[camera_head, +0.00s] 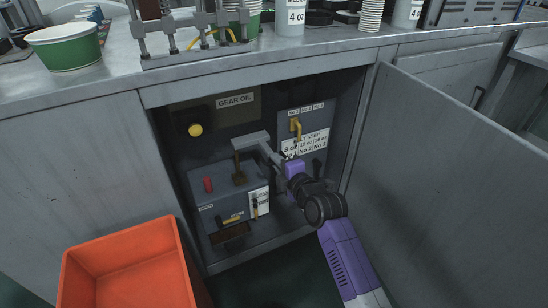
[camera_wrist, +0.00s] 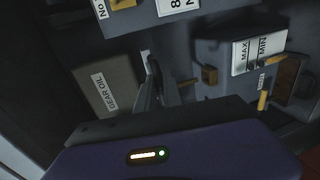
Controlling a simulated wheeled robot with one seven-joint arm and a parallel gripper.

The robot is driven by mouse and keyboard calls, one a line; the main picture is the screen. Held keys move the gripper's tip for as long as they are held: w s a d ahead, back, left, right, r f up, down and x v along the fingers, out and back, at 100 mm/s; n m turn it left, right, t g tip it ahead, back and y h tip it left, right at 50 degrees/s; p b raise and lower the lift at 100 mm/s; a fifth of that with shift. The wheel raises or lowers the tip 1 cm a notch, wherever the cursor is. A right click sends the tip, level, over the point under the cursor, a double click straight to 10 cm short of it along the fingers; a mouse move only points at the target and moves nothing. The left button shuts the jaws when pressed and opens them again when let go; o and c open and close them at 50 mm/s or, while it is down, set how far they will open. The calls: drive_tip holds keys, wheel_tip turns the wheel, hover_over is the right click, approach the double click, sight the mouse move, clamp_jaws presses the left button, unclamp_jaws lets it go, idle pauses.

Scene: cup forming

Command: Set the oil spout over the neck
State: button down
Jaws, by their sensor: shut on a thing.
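The oil spout (camera_head: 252,140) is a grey bent arm inside the open cabinet, below the gear oil tank (camera_head: 216,110). Its outer end hangs down on the left, above or in line with a brown neck (camera_head: 239,178) on top of the grey gearbox (camera_head: 232,197); I cannot tell whether they touch. My gripper (camera_head: 277,160) reaches in from the right and is shut on the spout's near part. In the wrist view, my fingers (camera_wrist: 160,88) are close together in front of the tank labelled GEAR OIL (camera_wrist: 105,88); my purple wrist housing hides what lies below them.
A red cap (camera_head: 208,184) and a MAX/MIN gauge (camera_head: 259,204) are on the gearbox. A yellow handle (camera_head: 295,125) is on the panel above. The open cabinet door (camera_head: 445,170) stands at the right. An orange bin (camera_head: 130,265) stands at the front left.

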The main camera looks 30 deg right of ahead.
drive_tip(key=shift+s+f, duration=0.1)
drive_tip(key=shift+f, duration=0.1)
drive_tip(key=c, duration=1.5)
unclamp_jaws()
drive_tip(key=shift+r, duration=0.1)
drive_tip(key=shift+s, duration=0.1)
drive_tip(key=p+v, duration=0.1)
drive_tip(key=v, duration=0.6)
drive_tip(key=shift+s+p, duration=0.3)
